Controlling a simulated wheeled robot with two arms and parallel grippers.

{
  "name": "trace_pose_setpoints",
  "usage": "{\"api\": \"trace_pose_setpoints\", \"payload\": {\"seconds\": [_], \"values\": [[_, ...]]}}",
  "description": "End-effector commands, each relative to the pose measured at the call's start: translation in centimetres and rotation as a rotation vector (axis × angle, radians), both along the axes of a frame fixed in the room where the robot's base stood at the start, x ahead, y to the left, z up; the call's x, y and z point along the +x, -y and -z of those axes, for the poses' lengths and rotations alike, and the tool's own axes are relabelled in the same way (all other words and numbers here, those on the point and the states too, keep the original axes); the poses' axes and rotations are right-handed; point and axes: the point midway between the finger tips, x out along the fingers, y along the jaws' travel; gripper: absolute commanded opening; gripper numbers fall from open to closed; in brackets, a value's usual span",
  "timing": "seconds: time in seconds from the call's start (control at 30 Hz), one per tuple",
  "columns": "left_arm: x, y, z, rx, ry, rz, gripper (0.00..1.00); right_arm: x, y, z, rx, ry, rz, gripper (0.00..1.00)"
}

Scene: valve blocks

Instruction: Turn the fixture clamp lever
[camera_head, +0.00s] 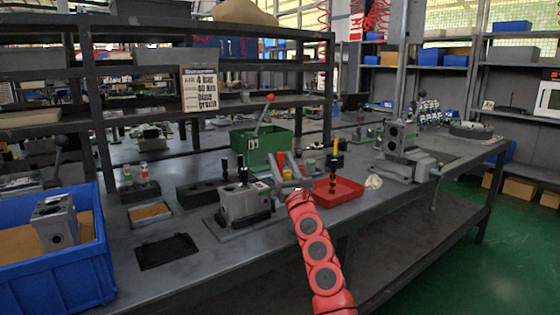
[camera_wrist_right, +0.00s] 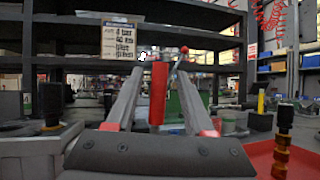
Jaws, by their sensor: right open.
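My right gripper (camera_head: 284,165) reaches in from the bottom on its red arm, just right of a grey valve block (camera_head: 243,202) in a fixture on the bench. Its two grey fingers are apart in the right wrist view (camera_wrist_right: 158,90). A red upright bar (camera_wrist_right: 158,93), likely the clamp lever's handle, appears between them; I cannot tell whether it touches either finger. The bar also shows in the head view (camera_head: 280,163). The fixture's black-knobbed posts (camera_head: 243,174) stand by the block. My left gripper is out of view.
A green bin (camera_head: 262,146) stands behind, with a red-knobbed lever (camera_head: 265,112) rising there. A blue crate (camera_head: 90,275) with a metal block is at left. A black plate (camera_head: 167,251) lies in front.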

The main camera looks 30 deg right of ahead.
Motion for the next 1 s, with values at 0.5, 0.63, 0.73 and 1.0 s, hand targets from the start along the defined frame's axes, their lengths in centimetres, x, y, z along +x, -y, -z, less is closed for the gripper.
{"api": "trace_pose_setpoints", "payload": {"seconds": [0.5, 0.63, 0.73, 1.0], "values": [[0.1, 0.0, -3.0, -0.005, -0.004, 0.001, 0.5, -5.5, -1.0, 3.0, -0.008, -0.008, -0.002, 0.53], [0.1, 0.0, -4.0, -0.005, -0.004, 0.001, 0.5, -7.3, -1.3, 4.3, -0.004, -0.01, -0.004, 0.53], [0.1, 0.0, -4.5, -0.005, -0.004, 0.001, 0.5, -9.1, -1.6, 5.3, -0.005, -0.008, -0.004, 0.53], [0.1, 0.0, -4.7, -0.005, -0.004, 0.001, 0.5, -13.1, -2.3, 7.8, -0.003, -0.005, -0.005, 0.53]]}}
